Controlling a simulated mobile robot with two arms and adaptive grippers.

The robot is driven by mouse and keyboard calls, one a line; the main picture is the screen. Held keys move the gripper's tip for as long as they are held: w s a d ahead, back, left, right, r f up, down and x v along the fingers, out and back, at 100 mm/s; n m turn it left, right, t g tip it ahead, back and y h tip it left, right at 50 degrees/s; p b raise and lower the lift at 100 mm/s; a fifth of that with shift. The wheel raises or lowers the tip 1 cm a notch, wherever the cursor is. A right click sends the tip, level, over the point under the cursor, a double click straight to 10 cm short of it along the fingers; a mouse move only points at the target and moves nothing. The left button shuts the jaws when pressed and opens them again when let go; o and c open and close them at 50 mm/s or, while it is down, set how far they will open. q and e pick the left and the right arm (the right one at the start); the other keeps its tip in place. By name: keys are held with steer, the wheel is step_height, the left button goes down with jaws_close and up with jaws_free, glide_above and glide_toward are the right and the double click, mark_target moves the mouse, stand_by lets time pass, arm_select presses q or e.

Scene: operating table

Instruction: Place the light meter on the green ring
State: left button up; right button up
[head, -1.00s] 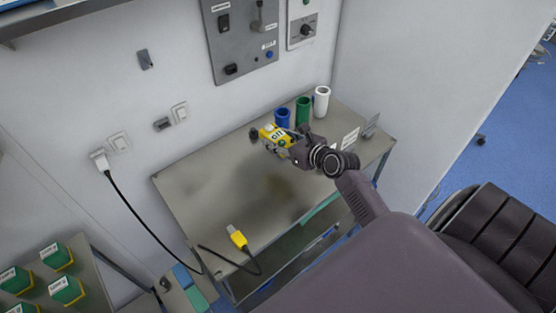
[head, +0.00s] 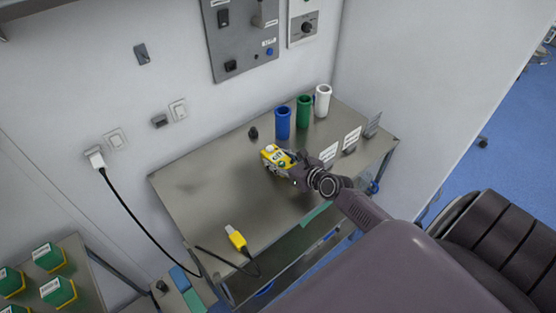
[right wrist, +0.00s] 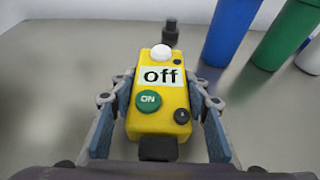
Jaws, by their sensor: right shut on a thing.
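The light meter (head: 275,156) is a yellow box with a white dome and a green ON button. In the right wrist view the light meter (right wrist: 160,113) has a label reading "off". My right gripper (head: 288,163) is shut on it, with one finger at each side, over the metal table. Whether the meter touches the table is unclear. A green hollow cylinder (head: 304,112) with an open round top stands upright behind the meter; it also shows in the right wrist view (right wrist: 287,38). I see no separate flat green ring. My left gripper is not in view.
A blue cylinder (head: 283,124) and a white one (head: 323,101) flank the green one. A small black knob (head: 253,133) stands left of them. White label cards (head: 352,138) are at the right edge. A yellow plug (head: 236,238) lies front left. The table's left part (head: 195,190) is clear.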

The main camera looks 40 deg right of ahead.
steer(key=shift+f, duration=0.15)
steer(key=o, duration=1.3)
